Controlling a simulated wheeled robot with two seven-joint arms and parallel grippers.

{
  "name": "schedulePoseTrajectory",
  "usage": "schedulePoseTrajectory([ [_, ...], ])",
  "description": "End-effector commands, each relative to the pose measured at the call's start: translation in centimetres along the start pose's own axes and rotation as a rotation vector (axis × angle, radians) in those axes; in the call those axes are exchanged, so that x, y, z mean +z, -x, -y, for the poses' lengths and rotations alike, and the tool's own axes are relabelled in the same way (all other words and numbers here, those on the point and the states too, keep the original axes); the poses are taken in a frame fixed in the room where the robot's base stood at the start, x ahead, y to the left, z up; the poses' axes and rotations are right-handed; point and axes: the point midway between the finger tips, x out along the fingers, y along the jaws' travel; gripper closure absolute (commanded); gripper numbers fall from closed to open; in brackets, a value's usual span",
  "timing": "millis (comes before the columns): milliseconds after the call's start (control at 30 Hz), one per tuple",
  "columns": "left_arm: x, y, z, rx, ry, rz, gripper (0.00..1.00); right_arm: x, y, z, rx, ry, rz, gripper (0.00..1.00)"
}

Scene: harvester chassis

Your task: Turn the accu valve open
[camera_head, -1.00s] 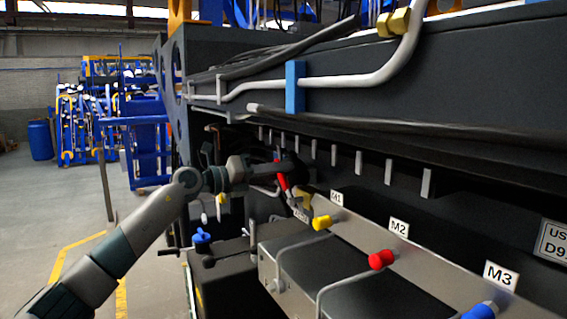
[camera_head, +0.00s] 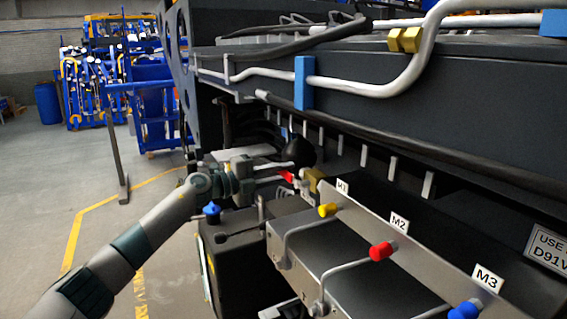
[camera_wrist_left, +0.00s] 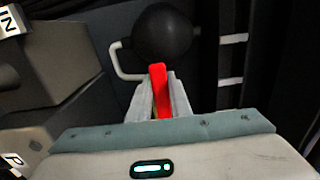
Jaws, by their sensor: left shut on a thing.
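The valve has a red handle (camera_head: 287,176) and a brass-coloured body (camera_head: 312,179), left of the M1 label in the head view. My left gripper (camera_head: 280,174) reaches in from the left and is shut on the red handle. In the left wrist view, the red handle (camera_wrist_left: 160,88) stands between the two grey fingers of the left gripper (camera_wrist_left: 160,98). A black ball-shaped accumulator (camera_wrist_left: 162,33) is just beyond the handle; it also shows in the head view (camera_head: 300,150). The valve body is hidden in the wrist view. My right gripper is not in view.
A metal block carries yellow (camera_head: 327,210), red (camera_head: 382,251) and blue (camera_head: 464,311) capped fittings, right of the valve. The chassis beam (camera_head: 440,85) overhangs the valve. Open floor lies at left.

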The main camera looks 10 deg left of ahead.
Motion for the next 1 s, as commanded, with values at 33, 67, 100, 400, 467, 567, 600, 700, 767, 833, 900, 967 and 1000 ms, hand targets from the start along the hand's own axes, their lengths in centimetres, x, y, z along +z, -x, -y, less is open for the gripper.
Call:
schedulePoseTrajectory([
  [33, 0.07, 0.03, 0.03, -0.001, 0.013, 0.002, 1.00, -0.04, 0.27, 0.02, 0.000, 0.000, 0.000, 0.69],
  [67, 0.07, 0.03, -0.04, -0.001, 0.018, 0.001, 1.00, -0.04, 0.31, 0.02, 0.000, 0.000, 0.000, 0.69],
  [100, 0.06, 0.03, -0.12, -0.001, 0.024, 0.001, 1.00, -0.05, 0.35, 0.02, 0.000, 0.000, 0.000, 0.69],
  [400, 0.04, 0.03, -0.34, -0.001, 0.035, 0.001, 1.00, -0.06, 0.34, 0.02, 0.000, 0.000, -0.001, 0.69],
  [467, 0.03, 0.03, -0.35, -0.001, 0.035, 0.001, 1.00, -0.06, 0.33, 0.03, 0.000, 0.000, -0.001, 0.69],
  [567, 0.02, 0.03, -0.37, 0.000, 0.035, 0.001, 0.73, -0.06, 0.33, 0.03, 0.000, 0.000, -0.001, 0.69],
  [600, 0.02, 0.02, -0.38, 0.000, 0.034, 0.000, 0.63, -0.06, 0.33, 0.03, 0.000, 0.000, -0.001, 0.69],
  [700, 0.01, 0.02, -0.35, 0.000, 0.033, 0.000, 0.63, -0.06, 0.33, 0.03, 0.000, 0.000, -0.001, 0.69],
  [767, 0.01, 0.02, -0.33, 0.000, 0.032, 0.000, 0.63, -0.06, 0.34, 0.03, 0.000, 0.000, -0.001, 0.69],
  [833, 0.01, 0.02, -0.31, 0.000, 0.031, 0.000, 0.63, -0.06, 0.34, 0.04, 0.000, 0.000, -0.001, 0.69],
  [900, 0.01, 0.04, -0.30, 0.000, 0.031, 0.000, 0.63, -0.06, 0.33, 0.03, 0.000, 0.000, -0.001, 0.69],
  [967, 0.02, 0.13, -0.31, 0.000, 0.030, 0.000, 0.63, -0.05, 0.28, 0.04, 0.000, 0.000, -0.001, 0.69],
  [1000, 0.04, 0.24, -0.33, 0.000, 0.030, 0.001, 0.63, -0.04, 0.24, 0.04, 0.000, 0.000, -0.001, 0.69],
])
